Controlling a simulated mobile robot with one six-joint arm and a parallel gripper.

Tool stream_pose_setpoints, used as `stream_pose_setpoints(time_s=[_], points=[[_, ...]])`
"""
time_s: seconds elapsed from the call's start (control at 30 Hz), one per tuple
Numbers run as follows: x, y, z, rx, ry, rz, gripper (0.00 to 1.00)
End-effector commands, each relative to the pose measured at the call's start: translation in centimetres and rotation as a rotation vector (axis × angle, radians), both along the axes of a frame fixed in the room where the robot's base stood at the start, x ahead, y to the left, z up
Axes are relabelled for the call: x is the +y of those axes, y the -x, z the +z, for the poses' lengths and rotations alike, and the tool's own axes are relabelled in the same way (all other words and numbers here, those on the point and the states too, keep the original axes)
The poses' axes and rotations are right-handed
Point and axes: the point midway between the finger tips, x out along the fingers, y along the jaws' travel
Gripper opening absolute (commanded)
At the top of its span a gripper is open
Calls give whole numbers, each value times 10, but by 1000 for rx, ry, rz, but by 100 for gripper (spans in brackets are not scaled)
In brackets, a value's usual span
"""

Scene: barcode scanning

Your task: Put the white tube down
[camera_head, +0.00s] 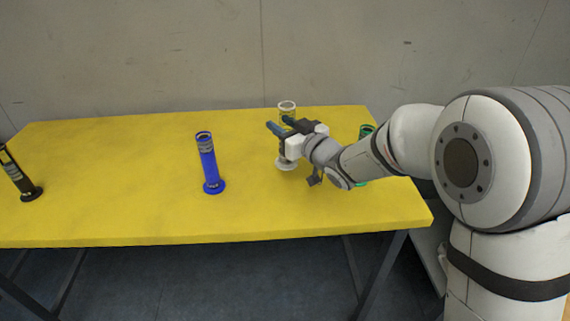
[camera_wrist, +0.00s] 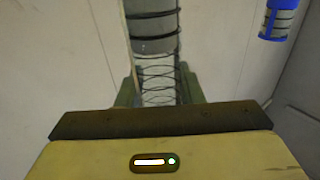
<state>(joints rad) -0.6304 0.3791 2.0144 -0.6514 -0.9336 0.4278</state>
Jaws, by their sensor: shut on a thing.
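The white tube (camera_head: 287,106) stands about upright near the right part of the yellow table (camera_head: 120,180). Its rim shows above my gripper (camera_head: 281,128) and its round base (camera_head: 286,164) shows below; the middle is hidden. I cannot tell whether the base touches the table or hangs just over it. In the wrist view, my gripper (camera_wrist: 160,90) has its fingers on either side of the tube (camera_wrist: 155,45), which looks grey with dark rings there. It is shut on the tube.
A blue tube (camera_head: 209,165) stands left of my gripper. A black tube (camera_head: 20,178) stands at the far left. A green tube (camera_head: 366,131) is partly hidden behind my arm on the right. The table between the blue and black tubes is clear.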

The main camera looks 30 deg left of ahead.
Motion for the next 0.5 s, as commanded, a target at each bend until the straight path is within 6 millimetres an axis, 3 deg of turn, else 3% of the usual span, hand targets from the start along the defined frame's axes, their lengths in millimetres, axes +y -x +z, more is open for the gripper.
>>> stream_pose_setpoints(time_s=[0.1,0.27,0.5], points=[[0,0,-20,1,0,-1,0],[0,0,-31,-1,-2,0,0],[0,0,-63,0,-1,-1,0]])
